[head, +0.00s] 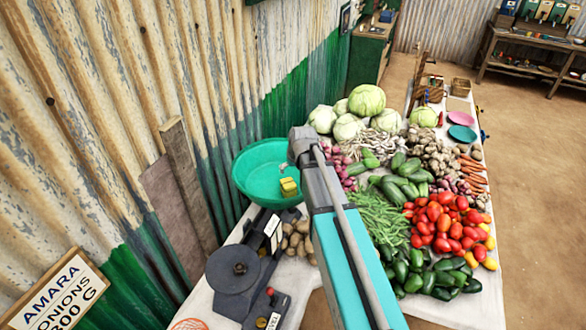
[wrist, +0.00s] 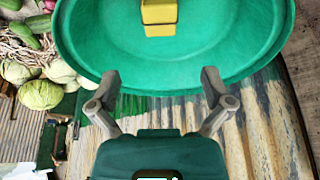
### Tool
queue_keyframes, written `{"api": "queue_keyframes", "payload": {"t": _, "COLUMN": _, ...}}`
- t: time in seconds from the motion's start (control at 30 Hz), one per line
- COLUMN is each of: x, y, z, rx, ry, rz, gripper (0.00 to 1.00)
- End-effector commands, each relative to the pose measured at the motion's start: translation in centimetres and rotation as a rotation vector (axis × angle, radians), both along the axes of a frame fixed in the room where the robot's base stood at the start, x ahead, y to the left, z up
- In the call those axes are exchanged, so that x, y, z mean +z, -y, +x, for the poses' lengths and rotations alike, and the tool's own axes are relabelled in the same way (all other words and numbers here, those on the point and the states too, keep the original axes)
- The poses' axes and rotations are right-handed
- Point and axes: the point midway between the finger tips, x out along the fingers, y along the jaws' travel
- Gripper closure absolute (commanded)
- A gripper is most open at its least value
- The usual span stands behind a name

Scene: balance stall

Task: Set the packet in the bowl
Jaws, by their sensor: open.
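The yellow packet (head: 289,187) lies inside the green bowl (head: 252,172), near the bowl's front right side. In the wrist view the packet (wrist: 159,17) shows at the top edge, partly cut off, against the inside of the bowl (wrist: 95,40). My gripper (wrist: 160,76) is open, its two fingers spread over the near rim of the bowl in the wrist view. Nothing is between the fingers, and the packet is apart from them. In the head view my arm hides most of the gripper and part of the bowl's right side.
A dark weighing scale (head: 238,268) stands in front of the bowl, with potatoes (head: 298,240) beside it. Cabbages (head: 367,100), green beans (head: 378,217), red tomatoes (head: 447,222) and other vegetables crowd the table to the right. A corrugated wall (head: 110,110) runs close along the left.

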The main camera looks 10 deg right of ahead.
Motion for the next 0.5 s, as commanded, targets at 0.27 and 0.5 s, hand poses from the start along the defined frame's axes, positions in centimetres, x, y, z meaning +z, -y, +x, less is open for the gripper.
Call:
{"api": "queue_keyframes", "payload": {"t": 0.27, "x": -0.1, "y": -0.1, "z": -0.6, "rx": -0.001, "ry": -0.008, "rz": 0.0, "gripper": 0.0}}
{"api": "queue_keyframes", "payload": {"t": 0.5, "x": -0.6, "y": -1.1, "z": -5.8, "rx": -0.029, "ry": -0.094, "rz": 0.002, "gripper": 0.0}}
